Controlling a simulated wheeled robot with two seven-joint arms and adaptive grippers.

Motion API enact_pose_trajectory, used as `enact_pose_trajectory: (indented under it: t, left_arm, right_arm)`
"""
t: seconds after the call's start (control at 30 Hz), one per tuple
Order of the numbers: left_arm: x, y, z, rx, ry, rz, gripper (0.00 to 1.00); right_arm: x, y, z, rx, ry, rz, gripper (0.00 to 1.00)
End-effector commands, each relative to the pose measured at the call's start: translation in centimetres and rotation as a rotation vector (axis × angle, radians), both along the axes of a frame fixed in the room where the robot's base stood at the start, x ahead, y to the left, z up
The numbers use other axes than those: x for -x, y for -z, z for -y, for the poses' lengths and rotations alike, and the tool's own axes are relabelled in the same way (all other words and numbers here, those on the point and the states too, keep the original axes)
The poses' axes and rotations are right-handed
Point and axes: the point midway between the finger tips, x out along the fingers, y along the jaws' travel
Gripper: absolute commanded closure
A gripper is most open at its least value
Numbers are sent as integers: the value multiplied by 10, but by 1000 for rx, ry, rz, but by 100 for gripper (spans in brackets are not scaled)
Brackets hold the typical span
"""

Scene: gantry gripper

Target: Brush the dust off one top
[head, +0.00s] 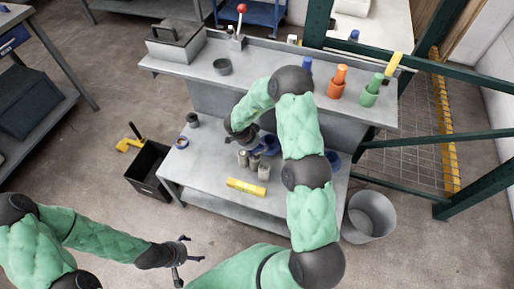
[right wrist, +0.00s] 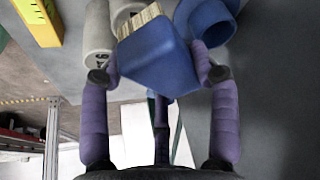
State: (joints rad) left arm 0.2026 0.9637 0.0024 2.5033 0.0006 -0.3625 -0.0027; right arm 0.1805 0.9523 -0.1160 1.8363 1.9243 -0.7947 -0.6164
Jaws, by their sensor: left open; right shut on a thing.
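My right gripper (right wrist: 158,75) is shut on a blue brush (right wrist: 157,58) with pale bristles (right wrist: 139,18). The bristles point to the top of the right wrist view, beside two pale grey cylinders (right wrist: 98,38), one marked with a number. I cannot tell whether they touch. In the head view my right gripper (head: 240,137) is over the lower bench, just behind several short grey cylinders (head: 254,161); my arm partly hides it. Dust on the tops is too small to make out. My left gripper (head: 180,256) is open and empty, in front of the bench.
A yellow bar (head: 246,187) lies in front of the cylinders on the lower bench (head: 205,180). A blue round container (right wrist: 222,18) is close beside the brush. A black bin (head: 148,170) stands left, a grey bucket (head: 369,217) right. Cups line the upper shelf.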

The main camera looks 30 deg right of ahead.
Motion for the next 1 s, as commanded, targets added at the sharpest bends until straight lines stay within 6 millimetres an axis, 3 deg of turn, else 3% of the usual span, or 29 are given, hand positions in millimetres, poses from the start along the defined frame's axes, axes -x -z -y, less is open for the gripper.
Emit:
enact_pose_trajectory:
  t: [1.0]
  left_arm:
    - [0,2,0,0,0,0,15]
  right_arm:
    - [0,18,0,0,1,-1,78]
